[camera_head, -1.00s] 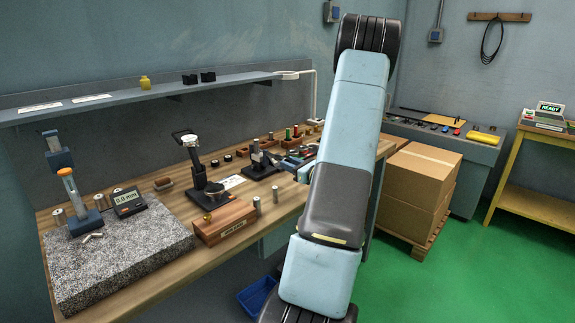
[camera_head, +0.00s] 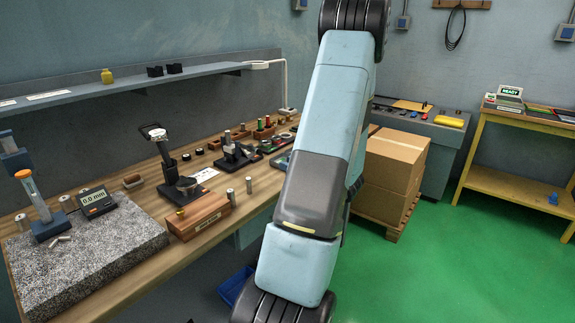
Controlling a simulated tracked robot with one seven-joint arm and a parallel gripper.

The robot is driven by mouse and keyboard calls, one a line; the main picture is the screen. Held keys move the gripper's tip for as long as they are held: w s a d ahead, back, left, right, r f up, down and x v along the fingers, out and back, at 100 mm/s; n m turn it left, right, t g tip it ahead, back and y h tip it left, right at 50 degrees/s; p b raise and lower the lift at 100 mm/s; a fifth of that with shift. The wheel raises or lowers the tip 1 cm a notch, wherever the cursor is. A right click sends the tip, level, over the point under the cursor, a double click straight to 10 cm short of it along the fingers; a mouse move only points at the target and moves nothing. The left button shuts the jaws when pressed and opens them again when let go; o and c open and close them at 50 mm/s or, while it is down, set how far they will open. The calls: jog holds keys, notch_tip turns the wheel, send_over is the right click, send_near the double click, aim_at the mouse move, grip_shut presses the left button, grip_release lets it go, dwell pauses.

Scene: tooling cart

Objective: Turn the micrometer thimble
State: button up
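A dark stand (camera_head: 176,186) on the workbench holds a tilted instrument with a pale round part (camera_head: 158,134) at its top. It may be the micrometer, but it is too small to tell, and I cannot make out a thimble. A second small black device (camera_head: 232,156) stands further back on the bench. My pale blue arm fills the middle of the view, to the right of both, and hides part of the bench's far end. My gripper does not show.
A granite plate (camera_head: 85,255) carries a digital readout (camera_head: 96,201) and a gauge stand (camera_head: 42,212). A wooden block (camera_head: 200,215) and metal cylinders stand on the bench (camera_head: 150,268). Cardboard boxes (camera_head: 395,160) stand right of my arm. Green floor (camera_head: 450,270) is open at right.

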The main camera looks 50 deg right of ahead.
aim_at(260, 152)
jog(key=w, duration=0.9)
jog(key=w+a, duration=0.1)
jog(key=w, duration=0.3)
jog(key=shift+w+r, duration=0.3)
jog(key=shift+w, duration=0.1)
grip_shut()
